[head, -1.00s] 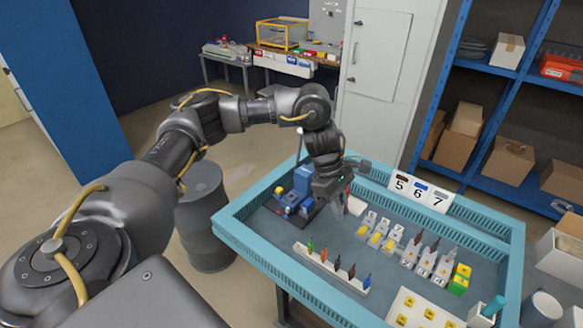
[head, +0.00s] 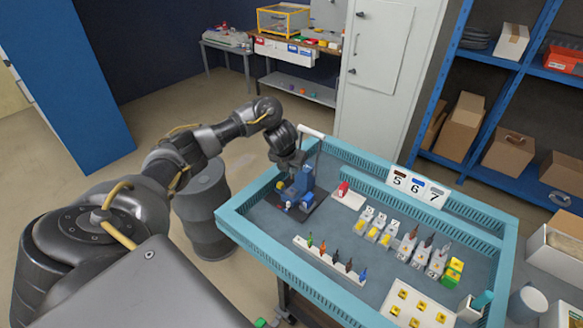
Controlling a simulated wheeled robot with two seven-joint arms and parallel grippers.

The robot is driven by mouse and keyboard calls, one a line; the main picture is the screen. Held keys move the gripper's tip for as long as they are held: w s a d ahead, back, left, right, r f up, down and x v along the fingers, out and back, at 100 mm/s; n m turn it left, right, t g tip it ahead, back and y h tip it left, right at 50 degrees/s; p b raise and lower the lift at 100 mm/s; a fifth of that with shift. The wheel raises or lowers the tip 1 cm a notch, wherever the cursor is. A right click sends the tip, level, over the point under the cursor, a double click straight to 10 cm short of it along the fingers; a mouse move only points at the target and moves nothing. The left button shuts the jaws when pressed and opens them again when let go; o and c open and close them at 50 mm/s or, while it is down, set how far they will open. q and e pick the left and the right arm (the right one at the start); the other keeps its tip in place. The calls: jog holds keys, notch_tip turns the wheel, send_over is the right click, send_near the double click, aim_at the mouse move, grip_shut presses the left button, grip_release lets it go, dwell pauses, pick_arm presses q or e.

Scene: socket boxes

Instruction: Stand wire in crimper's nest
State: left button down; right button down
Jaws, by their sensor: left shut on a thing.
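The crimper (head: 306,182), a small blue press on a dark base, stands in the far left corner of the teal-rimmed tray. My left gripper (head: 289,168) points down right beside its left part, close over the nest area. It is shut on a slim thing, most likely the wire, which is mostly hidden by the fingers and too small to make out. I cannot tell whether it touches the nest. Several coloured wires (head: 336,256) stand in a white rack in front of the crimper. My right gripper is out of view.
A white block with a red piece (head: 343,189) sits right of the crimper. Grey-white socket boxes (head: 379,228) stand in the tray's middle, under a 5-6-7 sign (head: 418,187). The tray's teal rim (head: 262,250) surrounds them. A dark barrel (head: 205,215) stands left.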

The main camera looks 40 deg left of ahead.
pick_arm(q)
jog(key=shift+f+b, duration=0.4)
jog(key=shift+f, duration=0.1)
jog(key=b, duration=0.4)
send_over(293, 188)
jog(key=s, duration=0.1)
jog(key=shift+s+d+f, duration=0.1)
jog(key=shift+d+f, duration=0.05)
jog(key=shift+f, duration=0.9)
jog(key=shift+s+d+f, duration=0.1)
jog(key=shift+f, duration=0.9)
jog(key=shift+f, duration=0.4)
jog(key=c, duration=2)
grip_release()
grip_shut()
jog(key=shift+f+b, duration=0.8)
jog(key=shift+f, duration=0.15)
jog(key=shift+r, duration=0.1)
